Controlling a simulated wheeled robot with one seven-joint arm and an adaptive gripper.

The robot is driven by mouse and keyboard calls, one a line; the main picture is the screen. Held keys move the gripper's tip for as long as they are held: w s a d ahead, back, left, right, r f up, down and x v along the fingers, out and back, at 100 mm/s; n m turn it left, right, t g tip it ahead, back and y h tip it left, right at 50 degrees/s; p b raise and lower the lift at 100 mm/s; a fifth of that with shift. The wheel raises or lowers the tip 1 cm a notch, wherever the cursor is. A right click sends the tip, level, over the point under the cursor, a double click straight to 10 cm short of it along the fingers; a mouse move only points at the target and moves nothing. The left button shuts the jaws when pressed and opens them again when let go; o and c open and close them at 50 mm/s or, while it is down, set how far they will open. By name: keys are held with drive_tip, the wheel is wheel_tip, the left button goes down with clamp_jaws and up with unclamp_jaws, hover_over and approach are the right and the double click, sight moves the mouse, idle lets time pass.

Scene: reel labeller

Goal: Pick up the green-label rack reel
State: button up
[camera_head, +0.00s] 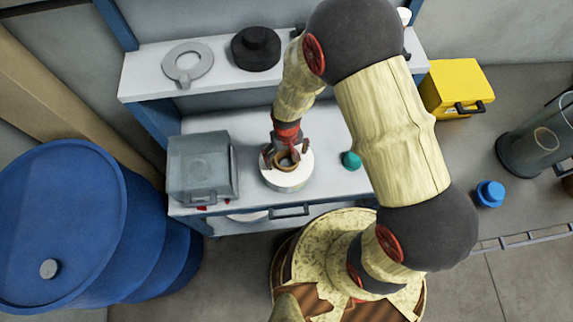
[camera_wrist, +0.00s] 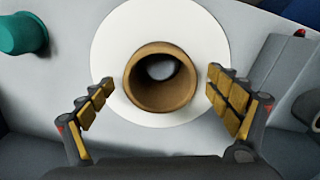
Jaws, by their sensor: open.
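A white reel (camera_head: 287,180) with a brown hollow core lies flat on the bench top. In the wrist view its white flange (camera_wrist: 112,45) surrounds the upright brown core (camera_wrist: 160,100). No green label shows on the parts I can see. My gripper (camera_head: 284,152) is over this reel, pointing down. In the wrist view my gripper (camera_wrist: 161,80) is open, one finger on each side of the core, with gaps between. Part of another white round thing (camera_head: 247,216) shows under the bench top; I cannot tell its label.
A translucent grey box (camera_head: 203,168) stands left of the reel, and a small green cylinder (camera_head: 351,160) right of it. The shelf behind holds a grey ring (camera_head: 188,63) and a black stepped cylinder (camera_head: 256,50). A blue barrel (camera_head: 60,225) and a yellow box (camera_head: 452,82) flank the bench.

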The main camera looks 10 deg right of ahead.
drive_tip(key=shift+c, duration=0.3)
drive_tip(key=c, duration=2.1)
drive_tip(key=shift+w+r, duration=0.1)
drive_tip(key=shift+c, duration=0.2)
